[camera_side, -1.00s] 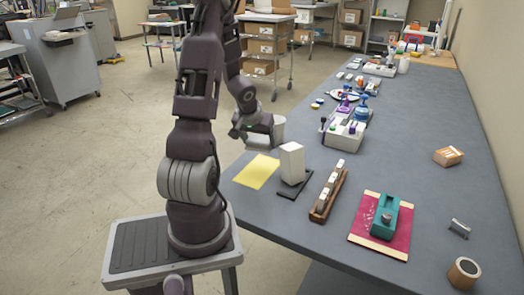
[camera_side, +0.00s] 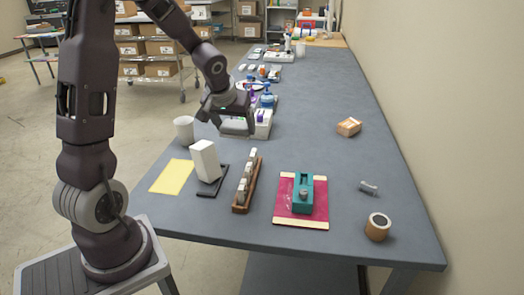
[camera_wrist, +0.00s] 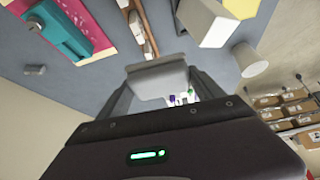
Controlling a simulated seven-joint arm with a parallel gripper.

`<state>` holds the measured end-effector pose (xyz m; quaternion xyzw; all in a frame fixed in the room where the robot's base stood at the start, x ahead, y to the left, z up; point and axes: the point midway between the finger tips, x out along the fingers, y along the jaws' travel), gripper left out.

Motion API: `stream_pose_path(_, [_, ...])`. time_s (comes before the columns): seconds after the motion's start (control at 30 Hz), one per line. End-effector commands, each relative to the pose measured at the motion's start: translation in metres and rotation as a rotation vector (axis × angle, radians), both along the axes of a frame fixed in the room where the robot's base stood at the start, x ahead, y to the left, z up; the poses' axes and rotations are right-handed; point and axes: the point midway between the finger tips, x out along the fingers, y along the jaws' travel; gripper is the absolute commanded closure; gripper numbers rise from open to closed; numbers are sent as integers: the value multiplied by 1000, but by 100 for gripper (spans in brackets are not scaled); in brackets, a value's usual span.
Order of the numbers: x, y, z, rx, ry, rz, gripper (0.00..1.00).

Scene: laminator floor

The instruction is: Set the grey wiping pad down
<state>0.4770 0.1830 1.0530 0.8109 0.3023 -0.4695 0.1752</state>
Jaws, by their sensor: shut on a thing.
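My gripper (camera_side: 238,121) is shut on the grey wiping pad (camera_side: 237,127), holding it over the table, right of the white cup (camera_side: 184,130) in the side view. In the wrist view the pad (camera_wrist: 160,82) spans between the two fingers of my gripper (camera_wrist: 158,92), its broad face toward the camera. In the side view the pad and gripper partly cover the white tray-like unit with purple and blue items (camera_side: 263,122) behind them. I cannot tell how high the pad is above the table.
A white block (camera_side: 205,160) stands by a black frame (camera_side: 213,187), beside a yellow sheet (camera_side: 171,177). Nearer are a wooden rack (camera_side: 241,205), a teal device (camera_side: 302,195) on a red mat (camera_side: 284,200), and a brown roll (camera_side: 378,228).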

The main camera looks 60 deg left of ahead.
Motion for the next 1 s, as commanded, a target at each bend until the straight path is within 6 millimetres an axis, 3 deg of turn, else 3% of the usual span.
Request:
stream_pose_path(0.03, [10,-23,7,2,-4,-54,72])
stream_pose_path(0.2, [27,-82,23,1,-2,-188,72])
stream_pose_path(0.5, [34,-150,41,1,-2,-340,72])
stream_pose_path(0.77, [32,-184,49,1,-1,-416,72])
stream_pose_path(1.0, [56,-164,44,-11,-4,-371,72])
